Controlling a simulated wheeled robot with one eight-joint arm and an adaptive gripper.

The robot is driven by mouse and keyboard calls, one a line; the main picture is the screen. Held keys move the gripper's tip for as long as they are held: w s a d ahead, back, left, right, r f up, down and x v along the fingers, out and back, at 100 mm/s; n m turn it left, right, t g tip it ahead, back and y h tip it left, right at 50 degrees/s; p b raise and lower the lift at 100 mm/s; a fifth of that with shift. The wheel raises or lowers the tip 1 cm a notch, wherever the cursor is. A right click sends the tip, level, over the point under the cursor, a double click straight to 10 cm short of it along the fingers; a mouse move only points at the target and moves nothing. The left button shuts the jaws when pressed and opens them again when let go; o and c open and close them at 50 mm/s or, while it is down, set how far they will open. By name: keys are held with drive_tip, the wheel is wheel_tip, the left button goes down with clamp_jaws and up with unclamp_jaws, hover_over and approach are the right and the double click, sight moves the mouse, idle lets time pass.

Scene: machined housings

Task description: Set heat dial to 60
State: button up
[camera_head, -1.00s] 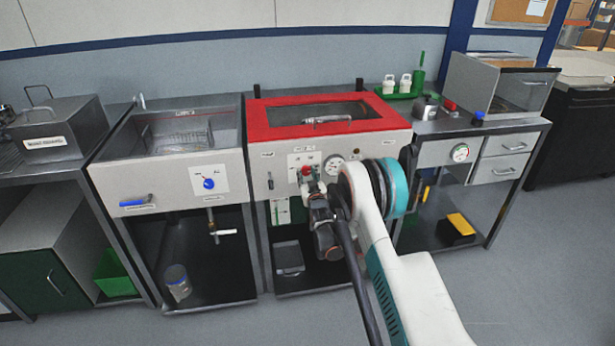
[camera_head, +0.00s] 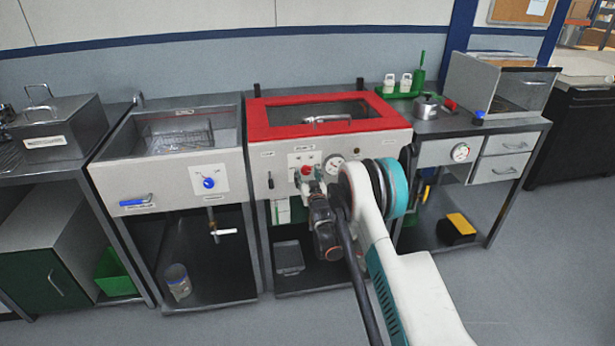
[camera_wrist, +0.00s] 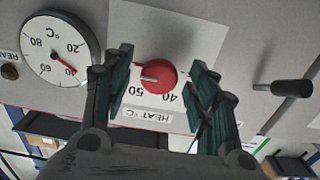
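The red heat dial (camera_head: 306,170) is on the white front panel under the red lid. In the wrist view, the dial (camera_wrist: 158,74) is seen upside down, with "40", "50" and a "HEAT °C" label (camera_wrist: 147,115) beside it. A pale mark on the dial points toward the left, near the 50 side; its exact reading is hard to tell. My gripper (camera_wrist: 160,62) is open, its green-padded fingers on either side of the dial with visible gaps. In the head view, my gripper (camera_head: 313,183) is at the dial, partly hidden by my arm.
A round °C gauge (camera_wrist: 57,48) is beside the dial, its red needle near 40. A black lever (camera_wrist: 284,88) sticks out on the other side. A blue knob (camera_head: 208,183) is on the sink unit to the left.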

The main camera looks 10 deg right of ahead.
drive_tip(key=s, duration=0.7)
drive_tip(key=shift+s, duration=0.3)
drive_tip(key=s+r+g, duration=0.3)
drive_tip(key=s+r, duration=0.1)
drive_tip(key=r, duration=1.2)
drive_tip(key=s+r+g, duration=0.2)
drive_tip(key=s+r, duration=0.7)
drive_tip(key=s, duration=0.3)
drive_tip(key=s+f+g, duration=0.2)
drive_tip(key=s+g, duration=0.4)
drive_tip(key=s, duration=3)
drive_tip(key=shift+s, duration=0.15)
